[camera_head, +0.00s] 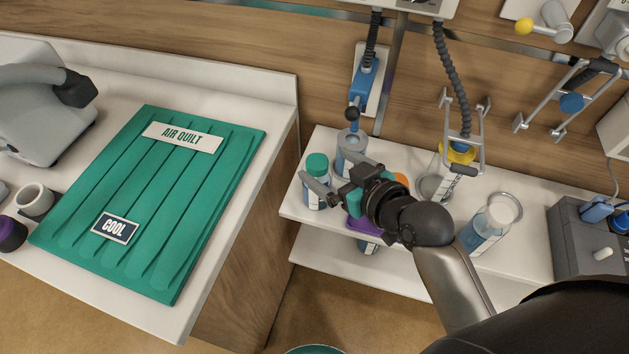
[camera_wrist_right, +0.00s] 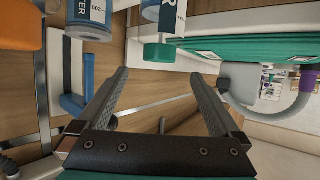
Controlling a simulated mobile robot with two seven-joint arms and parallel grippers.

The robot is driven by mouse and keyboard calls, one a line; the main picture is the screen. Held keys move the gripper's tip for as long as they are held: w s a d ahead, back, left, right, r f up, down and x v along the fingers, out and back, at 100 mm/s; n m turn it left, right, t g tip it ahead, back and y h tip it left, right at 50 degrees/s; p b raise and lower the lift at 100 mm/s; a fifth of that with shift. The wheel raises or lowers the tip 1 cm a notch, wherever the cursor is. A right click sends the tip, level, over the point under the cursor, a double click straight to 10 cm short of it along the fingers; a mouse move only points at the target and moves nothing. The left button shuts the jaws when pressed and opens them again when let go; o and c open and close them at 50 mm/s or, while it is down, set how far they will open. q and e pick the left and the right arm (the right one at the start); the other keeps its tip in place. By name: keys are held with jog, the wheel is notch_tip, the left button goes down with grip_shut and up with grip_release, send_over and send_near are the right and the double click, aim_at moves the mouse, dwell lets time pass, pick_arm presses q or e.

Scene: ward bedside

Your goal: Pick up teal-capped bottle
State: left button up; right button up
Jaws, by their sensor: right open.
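The teal-capped bottle (camera_head: 316,166) stands upright at the left end of the white shelf in the head view. Its body is pale blue with a white label, partly covered by my right gripper (camera_head: 328,172). In the right wrist view, the teal cap (camera_wrist_right: 158,52) and part of the labelled body show just beyond the fingertips, about midway between them. My right gripper (camera_wrist_right: 160,76) is open, with nothing between its fingers; no contact with the bottle can be made out. My left gripper is not in view.
A clear bottle (camera_head: 352,142) stands close behind the teal-capped one. A purple item (camera_head: 355,223) and an orange item (camera_head: 402,180) are partly hidden by my arm. A counter with a green quilt pack (camera_head: 150,200) is at left.

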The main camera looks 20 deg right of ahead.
jog(key=f+b, duration=0.1)
jog(key=f, duration=0.1)
jog(key=f+b, duration=0.1)
jog(key=f, duration=0.2)
jog(key=f+b, duration=0.1)
jog(key=f, duration=0.2)
jog(key=shift+w+f, duration=0.1)
jog(key=shift+w, duration=0.55)
jog(key=shift+w+a+f, duration=0.1)
jog(key=shift+w+a, duration=0.15)
jog(key=shift+w, duration=0.1)
jog(key=shift+b+x, duration=0.6)
jog(key=shift+x, duration=2.2)
jog(key=c, duration=1.5)
jog(key=shift+c, duration=0.3)
